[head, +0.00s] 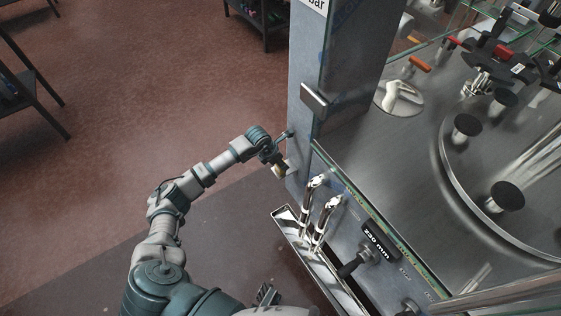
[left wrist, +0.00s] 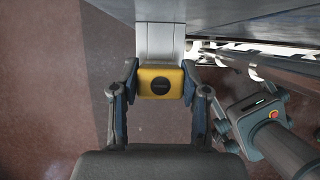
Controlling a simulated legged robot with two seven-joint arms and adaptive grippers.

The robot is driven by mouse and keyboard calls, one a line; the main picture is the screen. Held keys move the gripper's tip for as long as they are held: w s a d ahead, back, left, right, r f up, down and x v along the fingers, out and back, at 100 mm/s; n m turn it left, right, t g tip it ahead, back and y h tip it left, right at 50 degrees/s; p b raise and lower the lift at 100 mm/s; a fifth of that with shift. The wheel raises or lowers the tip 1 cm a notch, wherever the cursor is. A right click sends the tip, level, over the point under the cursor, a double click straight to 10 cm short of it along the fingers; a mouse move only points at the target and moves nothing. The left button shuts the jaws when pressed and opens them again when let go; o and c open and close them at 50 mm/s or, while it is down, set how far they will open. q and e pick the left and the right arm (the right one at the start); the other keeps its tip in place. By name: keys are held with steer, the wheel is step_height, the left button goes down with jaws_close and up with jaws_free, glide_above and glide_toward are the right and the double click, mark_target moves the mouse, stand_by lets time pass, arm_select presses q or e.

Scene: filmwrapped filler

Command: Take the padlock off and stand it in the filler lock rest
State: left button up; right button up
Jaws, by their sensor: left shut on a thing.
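The yellow padlock (left wrist: 160,81), with a dark round face, sits between the two fingers of my left gripper (left wrist: 158,90) in the left wrist view. The fingers are shut on its sides. A pale grey piece (left wrist: 160,42) lies directly behind the padlock. The shackle is hidden, so I cannot tell whether it is still hooked on. I cannot pick out the lock rest.
The filler's grey post (head: 304,110) stands beside the gripper. To its right are chrome taps (head: 325,215) over a narrow drip tray (head: 288,222), and a black knob (head: 348,268). The glass-edged steel deck (head: 380,150) lies above. Open floor (head: 130,100) is at left.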

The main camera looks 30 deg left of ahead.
arm_select(q)
steer(key=shift+s+f, duration=0.1)
steer(key=shift+f, duration=0.1)
steer(key=o, duration=1.3)
steer(key=v, duration=1.1)
steer(key=shift+a+r, duration=0.2)
steer(key=shift+r, duration=0.2)
